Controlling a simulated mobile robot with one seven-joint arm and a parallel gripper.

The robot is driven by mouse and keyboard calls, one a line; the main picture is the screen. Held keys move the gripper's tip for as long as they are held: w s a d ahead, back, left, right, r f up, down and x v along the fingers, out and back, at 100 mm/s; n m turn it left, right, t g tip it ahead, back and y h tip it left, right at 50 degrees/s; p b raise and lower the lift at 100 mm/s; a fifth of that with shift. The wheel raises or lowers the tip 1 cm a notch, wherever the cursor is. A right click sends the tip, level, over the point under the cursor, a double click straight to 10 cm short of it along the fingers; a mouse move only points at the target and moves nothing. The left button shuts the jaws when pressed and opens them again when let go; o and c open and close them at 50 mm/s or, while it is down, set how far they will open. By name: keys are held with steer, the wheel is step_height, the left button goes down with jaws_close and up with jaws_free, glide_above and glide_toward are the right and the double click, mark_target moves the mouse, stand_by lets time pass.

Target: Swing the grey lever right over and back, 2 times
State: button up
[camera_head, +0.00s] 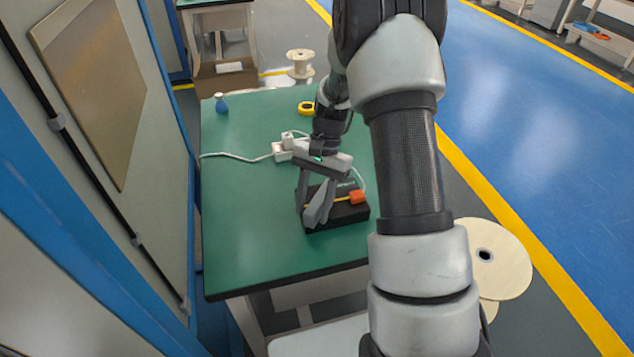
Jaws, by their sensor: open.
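A black box (348,214) sits on the green table (250,240), near its front right part. A slanted grey piece shows at the fingers. I cannot tell whether it is the grey lever or one of my fingers. The lever's position and any contact with it are unclear, as my gripper covers that part of the box.
A white power strip (283,150) with a white cable lies behind my gripper. A yellow tape roll (306,108) and a small blue bottle (221,103) stand at the back. A grey cabinet wall (100,120) borders the left.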

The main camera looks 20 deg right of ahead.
steer(key=p+v, duration=0.1)
steer(key=v, duration=1.6)
steer(key=shift+p, duration=0.4)
steer(key=shift+w+f, duration=0.1)
steer(key=s+a+r+n+t+h+p, duration=0.1)
steer(key=s+a+r+n+t+p, duration=0.15)
steer(key=s+r, duration=0.45)
steer(key=s+a+r+n+t+h+p, duration=0.1)
steer(key=s+r+n+t+p, duration=0.2)
steer(key=r, duration=0.8)
steer(key=s+a+r+n+t+h+p, duration=0.1)
steer(key=s+r+n+t+p, duration=0.2)
steer(key=s, duration=1)
steer(key=shift+p+v, duration=0.6)
steer(key=shift+v, duration=0.65)
